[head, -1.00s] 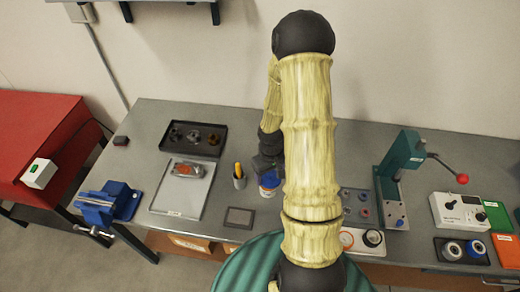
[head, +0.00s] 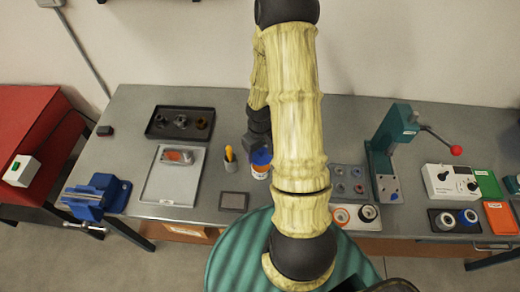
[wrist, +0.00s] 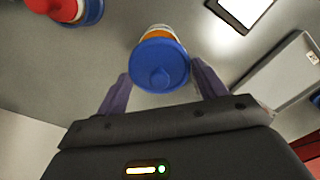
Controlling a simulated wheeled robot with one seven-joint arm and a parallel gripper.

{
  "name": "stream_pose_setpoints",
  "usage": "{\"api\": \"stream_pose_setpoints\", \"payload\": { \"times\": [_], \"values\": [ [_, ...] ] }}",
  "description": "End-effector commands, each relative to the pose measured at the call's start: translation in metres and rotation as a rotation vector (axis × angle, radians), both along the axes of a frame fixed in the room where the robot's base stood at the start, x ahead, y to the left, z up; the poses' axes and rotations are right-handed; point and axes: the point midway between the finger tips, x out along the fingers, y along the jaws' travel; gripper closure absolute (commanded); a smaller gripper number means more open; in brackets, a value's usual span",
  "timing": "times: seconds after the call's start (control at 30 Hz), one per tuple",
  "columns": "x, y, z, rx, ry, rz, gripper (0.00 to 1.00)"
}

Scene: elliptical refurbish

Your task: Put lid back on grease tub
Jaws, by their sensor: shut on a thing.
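The grease tub (head: 260,172) is a small white and orange container standing on the grey bench, right of the pencil cup. In the wrist view the tub (wrist: 152,31) shows behind the lid, mostly hidden by it. The blue lid (head: 261,157) is a round disc with a raised centre. It also shows between my fingers in the wrist view (wrist: 175,58). My gripper (wrist: 160,70) is shut on the lid. Whether the lid touches the tub's rim cannot be told.
A cup (head: 230,164) with a yellow-handled tool stands just left of the tub. A dark pad (head: 234,201) lies in front. A light tray (head: 156,189) is further left. A parts tray (head: 347,172) and green press (head: 392,140) stand right. Bench around the pad is clear.

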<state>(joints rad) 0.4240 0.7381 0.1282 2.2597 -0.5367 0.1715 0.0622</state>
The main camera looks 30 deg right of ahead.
Motion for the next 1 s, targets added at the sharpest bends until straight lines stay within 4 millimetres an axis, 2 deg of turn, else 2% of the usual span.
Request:
{"api": "stream_pose_setpoints", "payload": {
  "times": [0.03,0.5,1.0],
  "values": [
    [0.000,0.000,-0.009,0.000,0.000,0.000,0.51],
    [0.000,0.000,-0.043,0.000,0.000,-0.001,0.51],
    [0.000,0.000,-0.046,0.000,0.000,0.000,0.51]
  ]
}}
